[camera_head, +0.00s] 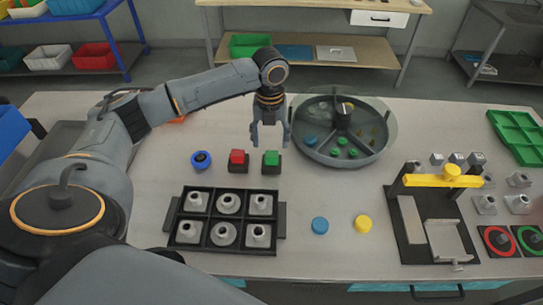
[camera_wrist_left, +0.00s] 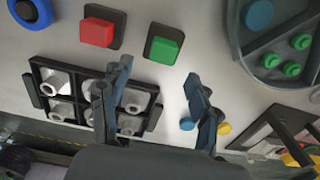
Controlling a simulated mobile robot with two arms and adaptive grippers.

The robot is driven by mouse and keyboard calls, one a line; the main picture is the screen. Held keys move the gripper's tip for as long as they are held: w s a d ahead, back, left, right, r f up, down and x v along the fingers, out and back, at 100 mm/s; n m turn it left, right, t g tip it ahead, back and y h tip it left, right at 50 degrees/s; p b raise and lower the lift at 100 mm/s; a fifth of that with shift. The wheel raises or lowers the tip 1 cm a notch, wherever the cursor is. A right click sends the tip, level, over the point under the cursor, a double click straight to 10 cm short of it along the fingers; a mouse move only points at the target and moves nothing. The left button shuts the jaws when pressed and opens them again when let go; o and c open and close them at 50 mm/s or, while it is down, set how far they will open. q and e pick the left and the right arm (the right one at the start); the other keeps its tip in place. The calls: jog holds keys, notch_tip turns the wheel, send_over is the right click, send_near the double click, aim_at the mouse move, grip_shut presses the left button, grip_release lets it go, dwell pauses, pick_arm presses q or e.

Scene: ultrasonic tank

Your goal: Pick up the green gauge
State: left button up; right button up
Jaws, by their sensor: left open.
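A black square plate with a green ring (camera_head: 529,240), which looks like the green gauge, lies at the table's right edge in the head view, partly cut off by the frame. A similar plate with a red ring (camera_head: 497,241) lies just left of it. My left gripper (camera_head: 270,143) is open and empty, pointing down above the table behind the green button, far to the left of the ringed plates. Its two fingers also show in the left wrist view (camera_wrist_left: 157,75), with nothing between them. The green-ringed plate is not in the wrist view. My right gripper is not in view.
A round tank (camera_head: 380,150) with blue and green pieces stands right of my left gripper. Red (camera_head: 237,160) and green (camera_head: 271,161) buttons and a black tray (camera_head: 211,217) of metal parts lie nearer. A yellow-barred fixture (camera_head: 408,245) stands between the tank and ringed plates.

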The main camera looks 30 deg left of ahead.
aim_at(272, 154)
pick_arm(q)
jog(key=shift+w+f, duration=0.15)
jog(key=shift+f, duration=0.45)
notch_tip(272, 154, down, 4)
jog(key=shift+w+f+p, duration=0.1)
jog(key=shift+f+p, duration=0.05)
jog(key=shift+p, duration=0.95)
jog(key=shift+f, duration=0.25)
jog(key=shift+r, duration=0.1)
jog(key=c, duration=1.3)
